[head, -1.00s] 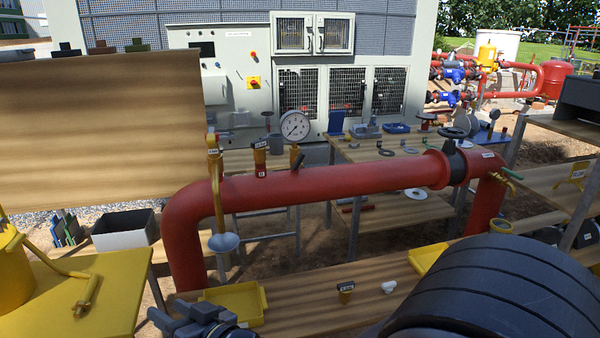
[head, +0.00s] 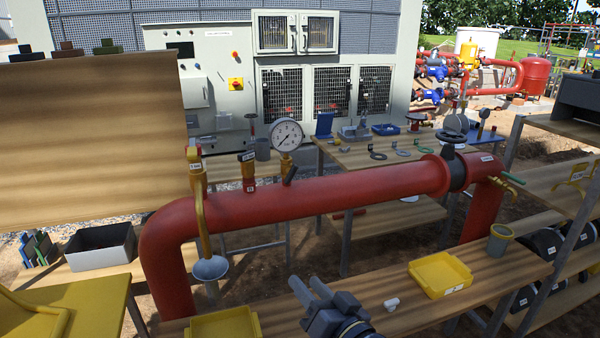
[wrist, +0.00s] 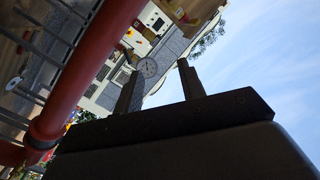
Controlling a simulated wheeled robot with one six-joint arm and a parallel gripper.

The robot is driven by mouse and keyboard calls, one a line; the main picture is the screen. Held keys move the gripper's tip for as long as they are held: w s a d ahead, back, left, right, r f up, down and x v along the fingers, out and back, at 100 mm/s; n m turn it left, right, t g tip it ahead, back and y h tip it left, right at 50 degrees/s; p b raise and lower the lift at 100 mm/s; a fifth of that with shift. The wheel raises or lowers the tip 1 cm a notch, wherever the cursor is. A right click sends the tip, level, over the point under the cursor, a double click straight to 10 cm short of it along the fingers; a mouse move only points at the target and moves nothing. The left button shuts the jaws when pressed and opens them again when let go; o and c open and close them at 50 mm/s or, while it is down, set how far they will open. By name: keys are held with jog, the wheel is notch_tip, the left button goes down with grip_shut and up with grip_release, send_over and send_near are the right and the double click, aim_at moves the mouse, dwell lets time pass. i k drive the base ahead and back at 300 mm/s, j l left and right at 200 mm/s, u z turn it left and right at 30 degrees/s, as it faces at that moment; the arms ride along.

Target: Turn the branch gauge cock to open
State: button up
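A red pipe (head: 340,190) runs across the head view. A round white pressure gauge (head: 286,135) stands on its top, left of the middle; it also shows in the wrist view (wrist: 148,67). A small cock with a dark, slanted lever (head: 290,176) sits just below the gauge. Its tag, if any, cannot be read. My gripper (head: 310,285) is in front of and below the pipe, apart from the cock. In the wrist view its two fingers (wrist: 159,68) stand apart with nothing between them, the gauge showing beyond the left finger.
Yellow trays (head: 455,290) and a white tee (head: 392,304) lie on the front bench.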

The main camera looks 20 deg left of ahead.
aim_at(291, 171)
jog(key=i+j+z, duration=0.1)
jog(key=i+j, duration=0.15)
jog(key=i+j+z, duration=0.1)
jog(key=j, duration=0.3)
jog(key=i+j+z, duration=0.15)
jog(key=i+j, duration=0.15)
jog(key=i+j+z, duration=0.1)
jog(key=j, duration=0.3)
jog(key=i, duration=0.1)
